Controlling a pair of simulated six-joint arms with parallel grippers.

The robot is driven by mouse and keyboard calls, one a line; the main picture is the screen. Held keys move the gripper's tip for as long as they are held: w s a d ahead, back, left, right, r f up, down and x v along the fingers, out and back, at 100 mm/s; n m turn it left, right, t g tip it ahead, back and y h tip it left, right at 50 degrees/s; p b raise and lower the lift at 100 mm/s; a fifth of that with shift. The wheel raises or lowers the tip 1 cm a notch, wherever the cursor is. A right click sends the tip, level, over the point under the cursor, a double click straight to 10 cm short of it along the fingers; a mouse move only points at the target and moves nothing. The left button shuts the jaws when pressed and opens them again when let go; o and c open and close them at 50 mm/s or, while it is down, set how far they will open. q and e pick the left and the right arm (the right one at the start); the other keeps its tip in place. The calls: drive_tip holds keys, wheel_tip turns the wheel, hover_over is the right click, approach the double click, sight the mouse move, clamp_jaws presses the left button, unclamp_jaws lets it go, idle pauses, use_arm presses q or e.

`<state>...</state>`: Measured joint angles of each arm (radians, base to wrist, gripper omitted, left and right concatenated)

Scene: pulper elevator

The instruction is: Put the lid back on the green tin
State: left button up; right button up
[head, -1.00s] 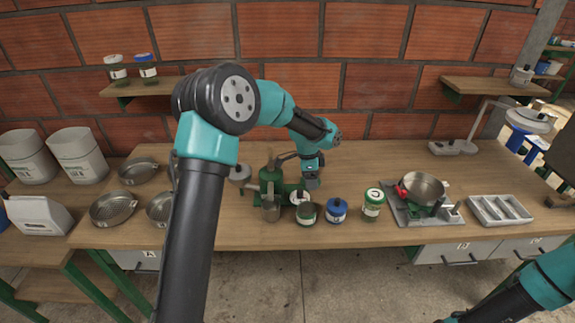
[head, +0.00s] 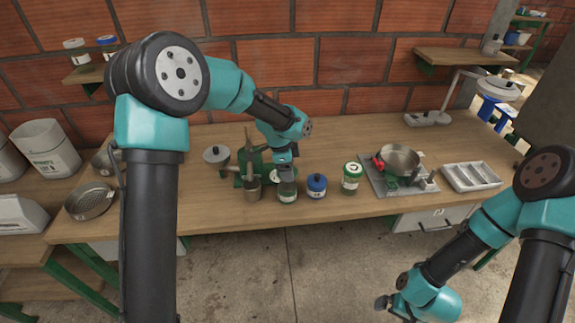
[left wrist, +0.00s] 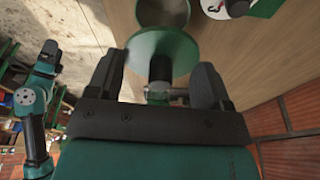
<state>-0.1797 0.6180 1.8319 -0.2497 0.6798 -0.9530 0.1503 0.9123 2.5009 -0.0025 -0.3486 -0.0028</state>
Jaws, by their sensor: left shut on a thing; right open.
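The green tin (head: 288,197) stands near the table's front edge, left of a blue-lidded tin (head: 317,187). My left gripper (head: 286,164) is right above it, pointing down. In the left wrist view my left gripper (left wrist: 160,78) is shut on the dark knob of the green lid (left wrist: 150,47). Beyond the lid, the tin (left wrist: 163,10) shows partly, with the lid overlapping it in the picture. I cannot tell whether the lid touches the rim. My right gripper (head: 383,303) is open and empty, out in front of the table.
A green machine with a white dial (head: 277,178) stands close behind and left of the tin. A metal cup (head: 252,190) is to the left.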

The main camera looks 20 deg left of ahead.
use_arm(q)
drive_tip(key=shift+a+x, duration=0.2)
drive_tip(key=shift+x, duration=0.7)
drive_tip(key=shift+a+x, duration=0.15)
drive_tip(key=shift+x, duration=0.7)
drive_tip(key=shift+a+x, duration=0.2)
drive_tip(key=shift+x, duration=0.7)
drive_tip(key=shift+s+f, duration=0.15)
drive_tip(key=shift+f, duration=0.1)
idle(0.4)
drive_tip(key=o, duration=0.9)
drive_tip(key=shift+r, duration=0.15)
drive_tip(key=shift+d+v, duration=0.25)
drive_tip(key=shift+v, duration=0.85)
drive_tip(key=shift+d+v, duration=0.2)
drive_tip(key=shift+v, duration=0.85)
drive_tip(key=shift+d+v, duration=0.25)
drive_tip(key=shift+v, duration=0.85)
drive_tip(key=shift+r, duration=0.15)
clamp_jaws()
